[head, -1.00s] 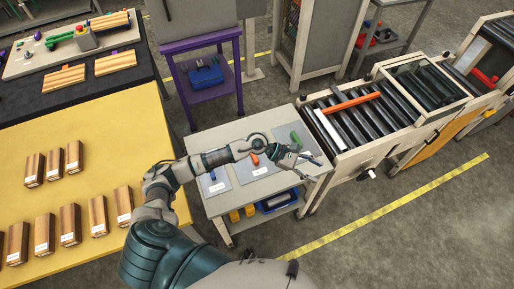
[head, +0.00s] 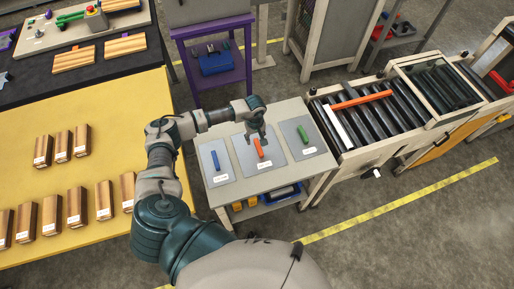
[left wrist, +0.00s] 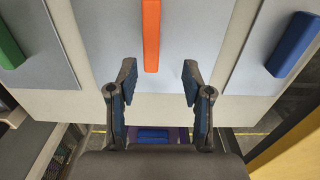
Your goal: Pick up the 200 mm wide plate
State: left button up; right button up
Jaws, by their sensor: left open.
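Three flat grey plates lie on a small light table: a left one (head: 208,157), a middle one (head: 277,150) and a right one (head: 317,133). They carry a blue bar (head: 215,160), an orange bar (head: 259,148) and a green bar (head: 303,134) respectively. Each has a white label too small to read, so I cannot tell which is 200 mm wide. My left gripper (head: 257,139) points down above the middle plate, near the orange bar. In the left wrist view the open, empty fingers (left wrist: 159,82) straddle the line of the orange bar (left wrist: 151,35). My right gripper is out of view.
A yellow table (head: 100,148) with several wooden blocks stands left. A roller conveyor (head: 372,113) with an orange bar across it stands right of the small table. A purple stand (head: 208,33) is behind. A lower shelf (head: 262,212) holds blue and yellow bins.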

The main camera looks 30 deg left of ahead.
aim_at(259, 147)
pick_arm(q)
jog(key=shift+f, duration=0.45)
jog(key=shift+d+f, duration=0.15)
jog(key=shift+d, duration=0.1)
jog(key=f, duration=0.1)
jog(key=d+f, duration=0.1)
jog(key=d+f+p, duration=0.1)
jog(key=f, duration=0.1)
jog(key=shift+d+f, duration=0.1)
jog(key=shift+f, duration=0.2)
jog(key=shift+a+f, duration=0.15)
jog(key=shift+a, duration=0.45)
jog(key=shift+c, duration=0.9)
jog(key=shift+s+a, duration=0.1)
jog(key=shift+s, duration=0.05)
grip_shut()
jog(key=shift+d, duration=0.45)
